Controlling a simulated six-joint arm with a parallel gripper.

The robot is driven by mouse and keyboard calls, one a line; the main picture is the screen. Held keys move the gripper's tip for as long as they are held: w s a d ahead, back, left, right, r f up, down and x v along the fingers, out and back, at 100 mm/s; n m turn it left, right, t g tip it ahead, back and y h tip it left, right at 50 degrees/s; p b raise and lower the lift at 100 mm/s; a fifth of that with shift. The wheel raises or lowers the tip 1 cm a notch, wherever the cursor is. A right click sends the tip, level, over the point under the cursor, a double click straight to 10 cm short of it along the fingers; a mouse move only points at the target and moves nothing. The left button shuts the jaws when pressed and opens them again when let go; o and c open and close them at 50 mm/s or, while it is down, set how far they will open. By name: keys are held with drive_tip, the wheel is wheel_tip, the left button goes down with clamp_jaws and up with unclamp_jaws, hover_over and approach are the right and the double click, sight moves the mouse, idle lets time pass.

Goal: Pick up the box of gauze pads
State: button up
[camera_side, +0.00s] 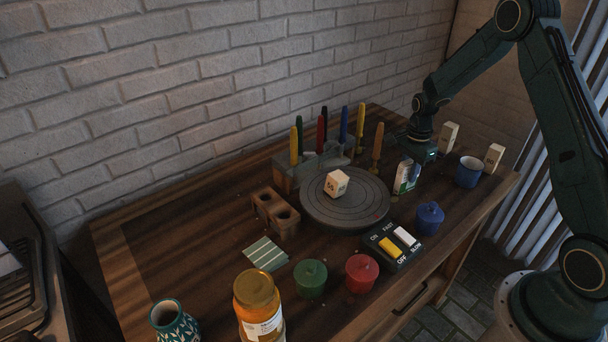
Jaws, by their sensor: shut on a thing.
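A small upright white box with green and dark markings, which I take for the box of gauze pads (405,178), is at the right edge of the round turntable. My gripper (411,161) comes down over its top from the upper right and is shut on it. The fingertips are small and dark here and partly hidden. I cannot tell whether the box touches the table or is slightly raised.
The grey turntable (329,211) bears a cream cube (336,183). Coloured sticks stand in a rack (283,178) behind. A blue mug (468,172) and cream blocks (448,137) stand to the right. A blue lidded pot (429,218) and switch panel (379,253) are in front.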

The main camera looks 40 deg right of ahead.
drive_tip(key=shift+r, duration=0.1)
wheel_tip(320, 180, up, 20)
idle(0.9)
idle(0.5)
